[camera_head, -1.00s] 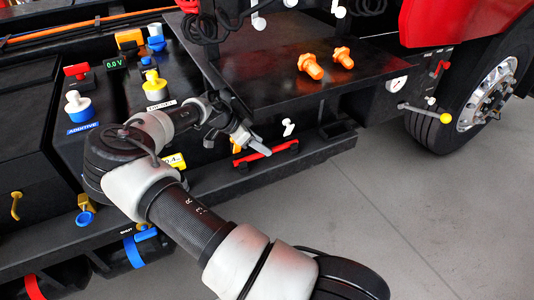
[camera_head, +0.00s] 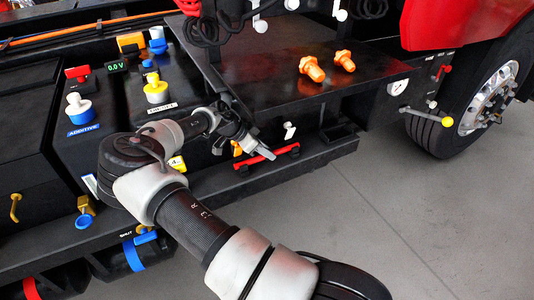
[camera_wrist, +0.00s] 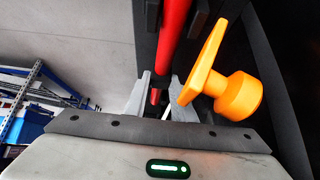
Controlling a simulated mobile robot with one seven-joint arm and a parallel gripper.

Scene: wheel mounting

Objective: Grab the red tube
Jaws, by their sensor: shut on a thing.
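The red tube (camera_head: 284,152) lies along the black ledge below the platform in the head view, its middle partly hidden by my gripper. In the wrist view the red tube (camera_wrist: 174,32) runs from the top edge down between the two fingers. My gripper (camera_head: 266,152) is at the tube in the head view, and it also shows in the wrist view (camera_wrist: 161,80). It is shut on the red tube, which still lies along the ledge. The exact contact between the fingers and the tube is small and partly hidden.
An orange-yellow knob (camera_wrist: 238,95) stands close right of the fingers in the wrist view. A small white handle (camera_head: 289,130) is just above the tube. The black platform (camera_head: 270,70) with two orange bolts overhangs behind. Open grey floor (camera_head: 420,220) lies to the right.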

